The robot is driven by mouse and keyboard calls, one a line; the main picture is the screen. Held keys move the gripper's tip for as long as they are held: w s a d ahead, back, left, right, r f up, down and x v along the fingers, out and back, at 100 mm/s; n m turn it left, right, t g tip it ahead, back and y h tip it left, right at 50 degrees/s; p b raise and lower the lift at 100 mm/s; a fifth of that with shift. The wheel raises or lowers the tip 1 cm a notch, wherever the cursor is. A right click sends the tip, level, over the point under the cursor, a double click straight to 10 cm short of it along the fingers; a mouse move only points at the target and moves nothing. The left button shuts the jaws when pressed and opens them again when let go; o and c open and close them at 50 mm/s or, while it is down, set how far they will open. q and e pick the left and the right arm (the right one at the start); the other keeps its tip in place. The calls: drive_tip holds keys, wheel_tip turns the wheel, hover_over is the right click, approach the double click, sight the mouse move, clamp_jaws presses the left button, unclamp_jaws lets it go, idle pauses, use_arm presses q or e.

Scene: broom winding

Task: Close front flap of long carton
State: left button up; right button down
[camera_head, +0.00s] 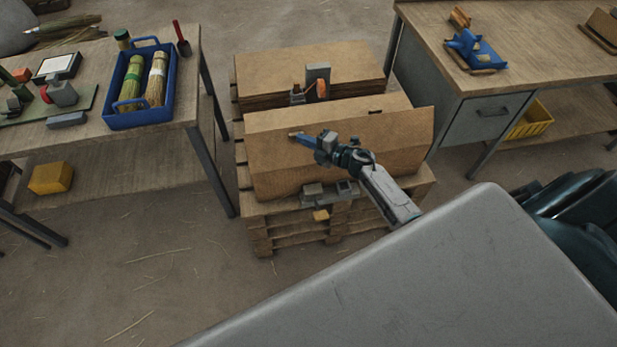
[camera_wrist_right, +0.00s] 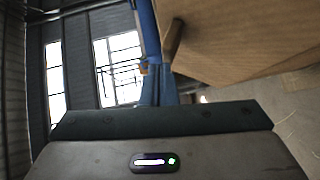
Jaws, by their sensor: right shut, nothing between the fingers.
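The long cardboard carton (camera_head: 275,180) lies on a wooden pallet (camera_head: 290,232). A broad cardboard panel (camera_head: 400,125) faces up along it, with a small dark slot near its far edge. I cannot tell for certain which panel is the front flap, or how far it is closed. My right gripper (camera_head: 295,135) is shut and empty, over the left part of this panel; contact is unclear. In the right wrist view, the blue fingers (camera_wrist_right: 150,45) are beside a cardboard face (camera_wrist_right: 255,40) at the upper right. My left gripper is not in view.
Another carton (camera_head: 300,65) with a tape dispenser (camera_head: 318,82) stands behind. Small grey blocks (camera_head: 325,193) lie at the pallet's front. A bench with a blue tote (camera_head: 160,118) stands left; a drawer bench (camera_head: 480,115) stands right. Floor at lower left is mostly clear.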

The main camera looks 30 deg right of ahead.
sight(304, 127)
drive_tip(key=w, duration=0.1)
drive_tip(key=w+d, duration=0.1)
drive_tip(key=w, duration=0.3)
drive_tip(key=shift+d+f, duration=0.2)
drive_tip(key=shift+f, duration=0.15)
drive_tip(key=shift+w+d+f+m+g+h, duration=0.2)
drive_tip(key=shift+w+f+m+g, duration=0.2)
drive_tip(key=shift+w+g, duration=0.15)
drive_tip(key=shift+w+d+f+m+g+h, duration=0.1)
drive_tip(key=shift+w+d+f+m+g, duration=0.1)
drive_tip(key=shift+w+f+m+g, duration=0.3)
drive_tip(key=shift+w+d+f+b, duration=0.2)
drive_tip(key=shift+w+f+b, duration=0.45)
drive_tip(key=shift+w+f, duration=0.35)
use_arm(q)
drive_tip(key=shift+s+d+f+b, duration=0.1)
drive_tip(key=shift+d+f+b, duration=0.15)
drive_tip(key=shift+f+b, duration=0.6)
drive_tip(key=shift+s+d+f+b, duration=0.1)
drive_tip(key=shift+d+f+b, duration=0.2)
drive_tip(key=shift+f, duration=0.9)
use_arm(e)
drive_tip(key=shift+w+d+f, duration=0.2)
drive_tip(key=shift+w+f, duration=0.55)
drive_tip(key=shift+f, duration=0.15)
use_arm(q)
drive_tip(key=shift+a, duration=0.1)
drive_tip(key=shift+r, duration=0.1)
use_arm(e)
drive_tip(key=shift+r, duration=0.1)
